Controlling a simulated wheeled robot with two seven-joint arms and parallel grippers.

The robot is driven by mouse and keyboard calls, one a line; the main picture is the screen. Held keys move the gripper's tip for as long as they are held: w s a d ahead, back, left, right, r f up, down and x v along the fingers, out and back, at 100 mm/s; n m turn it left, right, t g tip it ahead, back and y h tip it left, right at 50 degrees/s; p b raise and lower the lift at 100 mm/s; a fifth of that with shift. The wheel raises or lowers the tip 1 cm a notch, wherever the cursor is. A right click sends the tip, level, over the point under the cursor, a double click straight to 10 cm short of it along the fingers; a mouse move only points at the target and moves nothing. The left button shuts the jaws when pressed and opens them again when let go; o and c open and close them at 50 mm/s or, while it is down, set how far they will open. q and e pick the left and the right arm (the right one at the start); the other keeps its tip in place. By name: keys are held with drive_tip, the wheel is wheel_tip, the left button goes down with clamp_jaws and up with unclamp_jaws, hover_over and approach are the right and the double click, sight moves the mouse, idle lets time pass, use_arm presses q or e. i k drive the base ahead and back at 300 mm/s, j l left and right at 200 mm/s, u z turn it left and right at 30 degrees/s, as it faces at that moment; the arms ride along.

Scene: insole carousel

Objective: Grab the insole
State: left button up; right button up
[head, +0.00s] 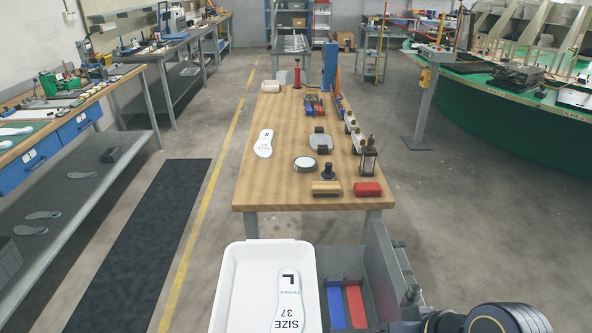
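A white insole (289,299) printed with an L and "SIZE 37" lies in a white tray (228,290) at the bottom centre. Its lower end is cut off by the picture's edge. Another white insole (264,144) with dark print lies flat on the left side of the wooden table (255,185). Neither of my grippers is in view. Only a dark rounded part, probably of my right arm, shows at the bottom right.
A grey bin beside the tray holds a blue piece (336,305) and a red piece (356,305). The table carries a round white disc (304,163), brushes and bottles. More insoles (43,215) lie on the left bench's shelf. A green carousel (500,120) stands right.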

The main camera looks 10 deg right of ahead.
sight(263, 148)
drive_tip(key=k+j, duration=0.1)
drive_tip(key=j, duration=0.25)
drive_tip(key=k+j, duration=0.15)
drive_tip(key=j, duration=0.15)
drive_tip(key=k+j+z, duration=0.1)
drive_tip(key=j, duration=0.25)
drive_tip(key=k+j, duration=0.1)
drive_tip(key=j, duration=0.2)
drive_tip(key=i+j+z, duration=0.1)
drive_tip(key=j, duration=0.35)
drive_tip(key=i+j+z, duration=0.1)
drive_tip(key=j, duration=0.4)
drive_tip(key=i+j+z, duration=0.1)
drive_tip(key=j, duration=0.4)
drive_tip(key=i+j+z, duration=0.3)
drive_tip(key=i+j, duration=0.65)
drive_tip(key=i+j+z, duration=0.1)
drive_tip(key=i, duration=0.45)
drive_tip(key=i+j+z, duration=0.1)
drive_tip(key=i, duration=0.4)
drive_tip(key=i+j+z, duration=0.1)
drive_tip(key=i, duration=0.45)
drive_tip(key=i+j+z, duration=0.1)
drive_tip(key=i+j, duration=0.15)
drive_tip(key=i, duration=0.25)
drive_tip(key=i+l, duration=0.3)
drive_tip(key=i, duration=0.25)
